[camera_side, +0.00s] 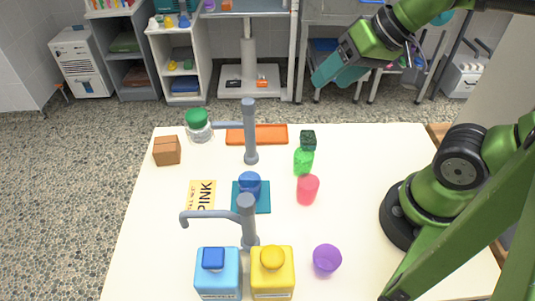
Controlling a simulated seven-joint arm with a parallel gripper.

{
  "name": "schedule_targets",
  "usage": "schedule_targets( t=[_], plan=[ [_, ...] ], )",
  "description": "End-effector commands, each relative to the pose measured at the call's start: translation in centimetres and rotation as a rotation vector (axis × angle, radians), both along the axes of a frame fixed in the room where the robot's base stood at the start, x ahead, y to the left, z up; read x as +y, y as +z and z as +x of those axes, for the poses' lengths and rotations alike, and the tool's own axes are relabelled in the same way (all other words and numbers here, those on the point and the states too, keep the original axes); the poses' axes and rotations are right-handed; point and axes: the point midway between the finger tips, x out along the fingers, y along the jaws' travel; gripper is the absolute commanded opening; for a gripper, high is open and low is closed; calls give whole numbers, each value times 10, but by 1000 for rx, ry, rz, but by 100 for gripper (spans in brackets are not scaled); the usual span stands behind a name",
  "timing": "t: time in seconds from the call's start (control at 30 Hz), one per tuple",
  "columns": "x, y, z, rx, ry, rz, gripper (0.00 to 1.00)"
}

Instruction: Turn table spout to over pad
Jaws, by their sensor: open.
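Two grey spouts stand on the white table. The far spout (250,135) has its arm pointing left, its tip near the green-lidded jar. The near spout (246,222) also points left, and its tip hangs over bare table. A teal pad (261,205) lies between the two posts, with a blue object (249,182) on it; neither spout tip is over this pad. An orange flat piece (271,134) lies behind the far spout. My gripper (338,70) is raised beyond the table's back edge, open and away from both spouts; its fingertips are hard to make out.
A blue bottle (219,278) and a yellow bottle (272,280) stand close in front of the near spout. Red (307,190) and purple (326,260) cups, a green bottle (303,162), a brown box (166,151) and the jar (198,128) stand around. The table's left front is clear.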

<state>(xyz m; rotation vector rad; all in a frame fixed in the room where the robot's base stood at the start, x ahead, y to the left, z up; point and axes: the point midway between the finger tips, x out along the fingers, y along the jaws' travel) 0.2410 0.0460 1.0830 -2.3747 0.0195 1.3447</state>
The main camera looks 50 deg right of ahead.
Motion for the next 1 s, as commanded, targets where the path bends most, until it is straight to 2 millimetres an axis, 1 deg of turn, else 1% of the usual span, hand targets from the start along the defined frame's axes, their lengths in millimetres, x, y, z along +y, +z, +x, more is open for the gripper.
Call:
schedule_targets(
  t=[0.17,0.2,0.27,0.3,0.4,0.5,0.6,0.7,0.77,0.87,0.97,1.0],
  plan=[
    [61,25,16,186,155,-45,59],
    [80,31,19,235,189,-67,59],
    [109,38,20,305,231,-103,59],
    [128,42,20,346,253,-128,59],
    [172,49,14,429,290,-191,59],
    [206,52,5,485,306,-240,59],
    [227,54,-3,517,309,-272,59],
    [236,53,-7,530,308,-286,59],
    [238,50,-8,534,307,-290,59],
    [237,40,-8,536,305,-289,59],
    [236,22,-8,537,305,-289,59],
    [236,14,-8,537,306,-291,59]
  ],
)
